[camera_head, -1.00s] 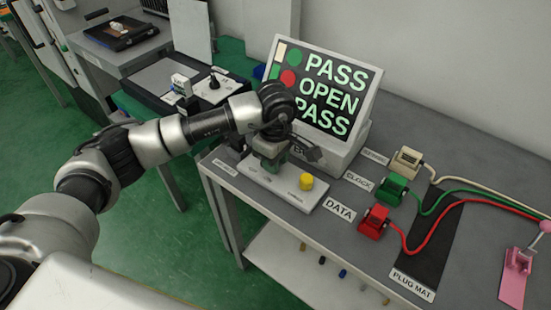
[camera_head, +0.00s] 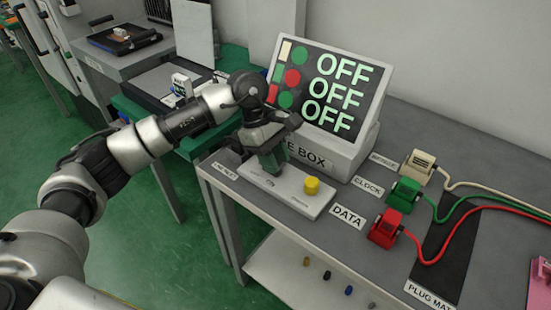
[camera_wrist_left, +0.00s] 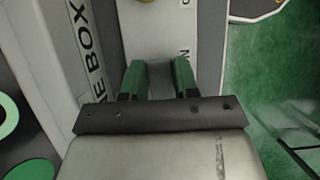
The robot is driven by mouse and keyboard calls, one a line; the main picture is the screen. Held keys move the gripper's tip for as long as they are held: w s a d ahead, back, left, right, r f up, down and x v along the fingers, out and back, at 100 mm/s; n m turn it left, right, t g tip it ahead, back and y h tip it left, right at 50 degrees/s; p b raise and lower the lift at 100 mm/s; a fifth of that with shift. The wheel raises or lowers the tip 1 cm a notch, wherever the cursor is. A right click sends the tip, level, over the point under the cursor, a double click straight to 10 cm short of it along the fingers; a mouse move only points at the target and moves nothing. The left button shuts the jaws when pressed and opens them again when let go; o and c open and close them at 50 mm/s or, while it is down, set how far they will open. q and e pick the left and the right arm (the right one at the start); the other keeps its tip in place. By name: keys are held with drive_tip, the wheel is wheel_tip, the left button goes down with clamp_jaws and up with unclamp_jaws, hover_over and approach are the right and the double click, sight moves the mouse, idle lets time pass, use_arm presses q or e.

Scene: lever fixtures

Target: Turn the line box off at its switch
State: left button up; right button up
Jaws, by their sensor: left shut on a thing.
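The line box (camera_head: 327,150) is the grey console at the back of the table. Its screen (camera_head: 331,84) reads OFF in all three rows. A pale switch panel (camera_head: 308,204) lies in front of it, with a yellow knob (camera_head: 312,186) on its right part. My left gripper (camera_head: 272,162) points down at the panel's left part, its green fingers shut on the switch, which the fingers mostly hide. In the left wrist view the two green fingers (camera_wrist_left: 159,82) stand apart with a grey piece between them. My right gripper is not in view.
White, green (camera_head: 404,195) and red (camera_head: 385,228) plugs with cables stand right of the panel, near a dark plug mat (camera_head: 440,255). A pink object (camera_head: 540,285) is at the right edge. Another bench (camera_head: 130,60) with equipment stands behind on the left.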

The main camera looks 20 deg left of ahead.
use_arm(q)
drive_tip(key=o, duration=0.9)
drive_tip(key=v, duration=1.1)
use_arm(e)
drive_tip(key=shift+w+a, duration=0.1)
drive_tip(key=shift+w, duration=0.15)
use_arm(q)
drive_tip(key=shift+f, duration=0.1)
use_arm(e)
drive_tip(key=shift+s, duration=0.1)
